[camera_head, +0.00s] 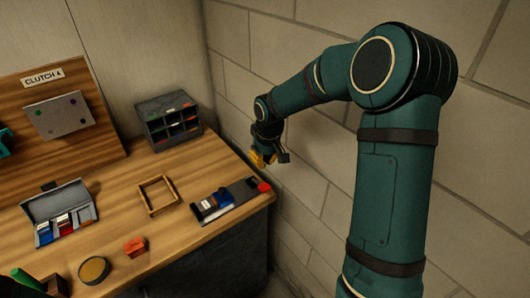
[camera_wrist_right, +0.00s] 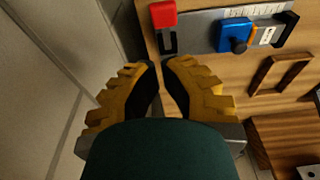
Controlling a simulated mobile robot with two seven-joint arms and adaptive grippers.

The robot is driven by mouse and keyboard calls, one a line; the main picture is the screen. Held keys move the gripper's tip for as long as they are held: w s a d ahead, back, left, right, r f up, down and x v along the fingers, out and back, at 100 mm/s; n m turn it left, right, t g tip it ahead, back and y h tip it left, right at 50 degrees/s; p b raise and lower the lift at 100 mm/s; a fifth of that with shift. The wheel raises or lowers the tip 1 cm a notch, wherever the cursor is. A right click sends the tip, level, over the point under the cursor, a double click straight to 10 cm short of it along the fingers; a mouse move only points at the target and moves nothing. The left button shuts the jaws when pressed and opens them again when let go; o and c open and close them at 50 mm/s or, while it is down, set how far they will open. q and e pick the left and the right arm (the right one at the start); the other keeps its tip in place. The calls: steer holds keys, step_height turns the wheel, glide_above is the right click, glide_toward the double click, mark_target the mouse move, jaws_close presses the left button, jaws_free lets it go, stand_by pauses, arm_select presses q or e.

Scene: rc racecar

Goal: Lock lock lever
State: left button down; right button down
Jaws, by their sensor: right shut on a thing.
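A grey fixture plate (camera_head: 240,190) lies near the right edge of the wooden table. A red block (camera_head: 264,187), which may be the lock lever, sits at its right end; the red block also shows in the right wrist view (camera_wrist_right: 163,13). A blue block (camera_wrist_right: 234,35) sits farther along the plate. My right gripper (camera_head: 264,160) is above and beyond the table's right edge, apart from the red block. In the right wrist view its yellow fingers (camera_wrist_right: 162,68) are close together at the tips; what they hold cannot be made out.
A wooden frame (camera_head: 157,196) lies left of the plate. A dark compartment bin (camera_head: 168,121) stands at the back. A grey tray (camera_head: 60,201), an orange-red block (camera_head: 135,246) and a round tan-topped item (camera_head: 94,270) are farther left. A block wall (camera_head: 315,165) stands close on the right.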

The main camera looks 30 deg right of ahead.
mark_target(266, 185)
step_height(266, 185, down, 6)
steer(key=shift+s+f, duration=0.25)
steer(key=shift+f, duration=0.45)
steer(key=shift+s+f+b, duration=0.2)
steer(key=shift+f+b, duration=0.25)
steer(key=shift+b, duration=0.2)
steer(key=shift+s+f+b, duration=0.2)
steer(key=shift+f+b, duration=0.25)
steer(key=shift+b, duration=0.15)
steer(key=shift+s, duration=0.1)
steer(key=shift+r, duration=0.15)
